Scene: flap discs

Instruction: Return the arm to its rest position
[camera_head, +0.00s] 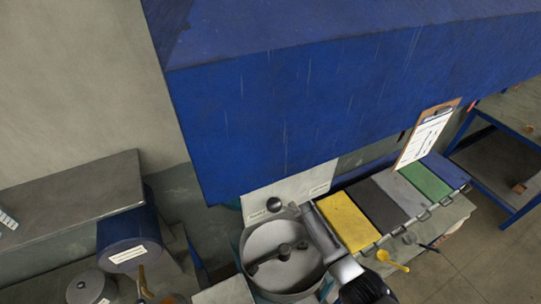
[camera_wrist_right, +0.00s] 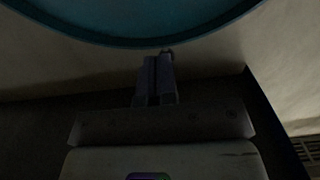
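My right gripper (camera_wrist_right: 157,60) shows in the right wrist view, its two fingers close together with nothing visible between them. A large teal round rim (camera_wrist_right: 150,42) lies beyond the fingertips; I cannot tell whether they touch. My left gripper is in neither view.
A big blue hood (camera_head: 340,100) fills the upper head view. Below it are a round metal pan (camera_head: 253,245), a yellow-lidded bin (camera_head: 346,222) beside other coloured lids, a clipboard (camera_head: 425,137) and a yellow scoop (camera_head: 392,261). A grey bench (camera_head: 70,200) stands left.

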